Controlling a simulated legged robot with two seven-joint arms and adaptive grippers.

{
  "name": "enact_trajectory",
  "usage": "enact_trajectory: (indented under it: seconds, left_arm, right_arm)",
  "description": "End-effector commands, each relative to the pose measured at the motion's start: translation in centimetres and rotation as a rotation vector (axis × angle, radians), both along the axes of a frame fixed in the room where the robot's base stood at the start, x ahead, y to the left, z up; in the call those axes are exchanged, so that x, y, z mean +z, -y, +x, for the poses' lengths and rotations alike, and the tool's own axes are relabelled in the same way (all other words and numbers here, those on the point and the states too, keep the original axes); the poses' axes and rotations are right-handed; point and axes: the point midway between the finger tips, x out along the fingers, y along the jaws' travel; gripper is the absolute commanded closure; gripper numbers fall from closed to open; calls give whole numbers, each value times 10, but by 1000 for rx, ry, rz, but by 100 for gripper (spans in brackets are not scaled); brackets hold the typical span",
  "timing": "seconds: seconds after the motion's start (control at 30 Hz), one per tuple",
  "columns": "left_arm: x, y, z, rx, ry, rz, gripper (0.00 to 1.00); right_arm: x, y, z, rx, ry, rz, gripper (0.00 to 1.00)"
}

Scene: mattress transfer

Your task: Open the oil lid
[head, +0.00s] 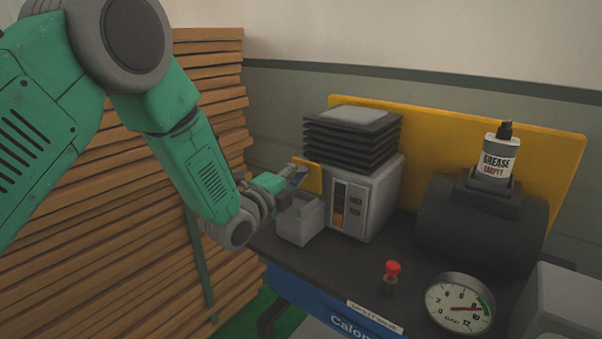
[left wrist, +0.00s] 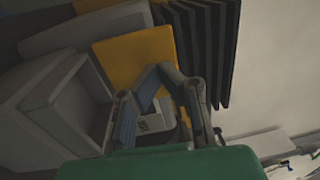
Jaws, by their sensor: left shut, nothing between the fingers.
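The oil lid looks to be the small yellow plate (head: 308,176) standing upright at the back of a grey box (head: 297,226). The box is open at the top. In the left wrist view the yellow plate (left wrist: 132,55) fills the upper middle, and the box (left wrist: 72,98) with its hollow lies at left. My left gripper (head: 298,176) is shut and empty, close to the plate's near face. Its fingertips (left wrist: 160,75) overlap the plate in the wrist view; I cannot tell whether they touch it. My right gripper is not in view.
A grey machine with black fins (head: 352,140) stands just right of the box. A black cylinder (head: 480,225) carries a grease bottle (head: 496,158). A red knob (head: 392,268) and a round gauge (head: 459,303) are nearer. Stacked wooden boards (head: 130,200) stand at left.

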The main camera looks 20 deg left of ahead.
Motion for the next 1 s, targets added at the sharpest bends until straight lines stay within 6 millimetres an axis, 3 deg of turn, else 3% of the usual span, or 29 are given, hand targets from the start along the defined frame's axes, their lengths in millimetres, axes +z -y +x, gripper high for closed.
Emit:
enact_trajectory:
  seconds: [0.43,0.7,1.0]
  left_arm:
    - [0,2,6,0,-1,0,100]
    - [2,9,22,-1,0,2,100]
    - [5,9,23,-1,2,-2,100]
  right_arm:
    - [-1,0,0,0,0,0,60]
    - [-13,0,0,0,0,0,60]
    - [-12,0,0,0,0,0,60]
